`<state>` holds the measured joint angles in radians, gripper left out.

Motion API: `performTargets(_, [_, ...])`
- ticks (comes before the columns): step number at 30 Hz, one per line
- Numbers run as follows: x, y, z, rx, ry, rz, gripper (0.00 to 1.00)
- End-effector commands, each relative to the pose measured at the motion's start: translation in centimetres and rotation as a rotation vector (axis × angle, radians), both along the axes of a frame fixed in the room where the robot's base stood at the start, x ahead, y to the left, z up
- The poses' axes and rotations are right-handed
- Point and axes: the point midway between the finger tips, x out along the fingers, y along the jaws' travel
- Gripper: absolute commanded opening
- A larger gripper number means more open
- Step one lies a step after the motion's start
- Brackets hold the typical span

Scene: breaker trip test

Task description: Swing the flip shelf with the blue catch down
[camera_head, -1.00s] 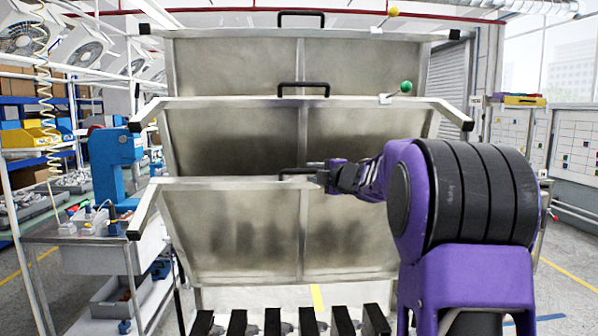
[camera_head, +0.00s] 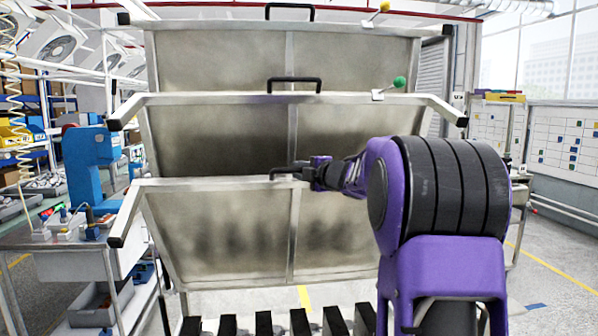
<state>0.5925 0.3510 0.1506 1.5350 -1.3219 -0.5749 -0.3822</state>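Three metal flip shelves stand tilted up, one above another. The top shelf (camera_head: 220,62) carries a yellow ball catch (camera_head: 384,6), and the middle shelf (camera_head: 215,135) a green ball catch (camera_head: 399,82). No blue catch shows; my arm covers the right part of the lowest shelf (camera_head: 220,230), where one could be hidden. The lowest shelf has a black handle (camera_head: 279,172) at its top edge. My gripper (camera_head: 303,171) is at the right end of this handle, its fingers close to or touching it. Its fingers are too small and dark to tell whether they are closed on it.
A row of black blocks (camera_head: 264,323) stands below the shelves. A workbench with a blue machine (camera_head: 90,165) is at left. Black-capped side arms (camera_head: 117,242) stick out from the shelves. Open floor (camera_head: 555,262) lies at right.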

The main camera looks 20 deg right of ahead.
Motion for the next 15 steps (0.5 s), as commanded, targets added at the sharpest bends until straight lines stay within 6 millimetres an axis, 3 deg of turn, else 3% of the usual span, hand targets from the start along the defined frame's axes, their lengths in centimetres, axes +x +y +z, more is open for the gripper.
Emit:
performTargets(1, [0.01,0.00,0.00,0.000,0.000,0.000,0.14])
performTargets(3, [0.01,0.01,0.00,0.000,0.000,0.000,0.02])
performTargets(4, [0.01,0.01,0.00,0.000,0.000,0.000,0.00])
performTargets(15, [0.01,0.02,0.01,0.000,0.000,0.000,0.00])
